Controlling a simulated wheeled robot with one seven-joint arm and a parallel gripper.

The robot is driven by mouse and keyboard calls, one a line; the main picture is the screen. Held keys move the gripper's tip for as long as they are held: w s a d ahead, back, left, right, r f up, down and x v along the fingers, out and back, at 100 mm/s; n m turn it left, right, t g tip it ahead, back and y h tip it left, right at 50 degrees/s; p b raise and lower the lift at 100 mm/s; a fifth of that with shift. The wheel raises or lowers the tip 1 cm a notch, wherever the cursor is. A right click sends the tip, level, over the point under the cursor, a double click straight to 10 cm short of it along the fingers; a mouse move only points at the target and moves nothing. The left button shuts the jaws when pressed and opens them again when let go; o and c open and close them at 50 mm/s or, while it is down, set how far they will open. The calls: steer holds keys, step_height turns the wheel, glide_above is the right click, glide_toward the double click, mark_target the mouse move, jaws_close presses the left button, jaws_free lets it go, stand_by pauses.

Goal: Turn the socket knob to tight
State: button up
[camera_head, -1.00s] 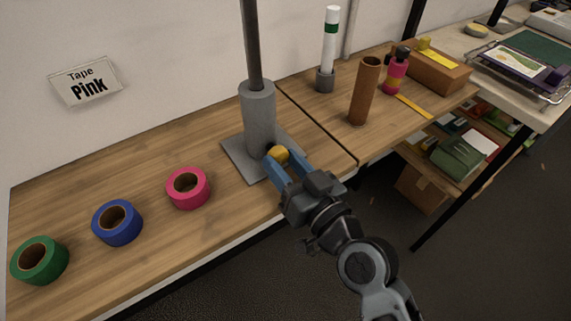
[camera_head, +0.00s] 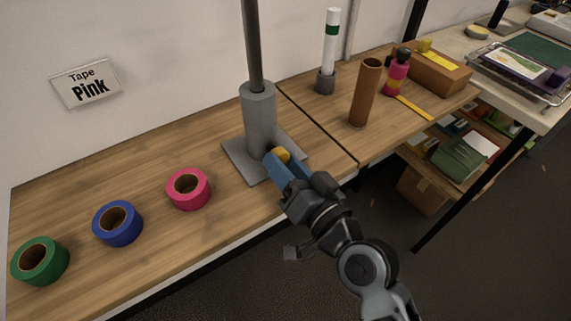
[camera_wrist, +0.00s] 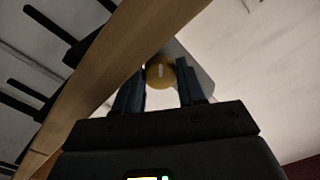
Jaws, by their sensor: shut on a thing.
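The yellow socket knob (camera_head: 283,154) sits low on the front of the grey socket (camera_head: 260,112), which stands on a square grey base plate (camera_head: 240,160) and holds a dark upright pole (camera_head: 252,45). My gripper (camera_head: 277,162) reaches in from the front right, and its blue fingers are shut on the knob, hiding part of it. In the wrist view the round knob (camera_wrist: 160,73) shows between the two dark fingertips, with a pale mark on its face. I cannot read a tight mark.
Pink (camera_head: 188,190), blue (camera_head: 117,223) and green (camera_head: 40,261) tape rolls lie left on the wooden bench. A sign (camera_head: 86,82) reading "Tape Pink" is on the wall. A brown tube (camera_head: 365,92), a white tube (camera_head: 330,45) and a pink bottle (camera_head: 396,72) stand to the right.

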steer(key=o, duration=1.1)
steer(key=shift+c, duration=0.2)
steer(key=shift+f+n, duration=0.1)
steer(key=shift+n, duration=0.2)
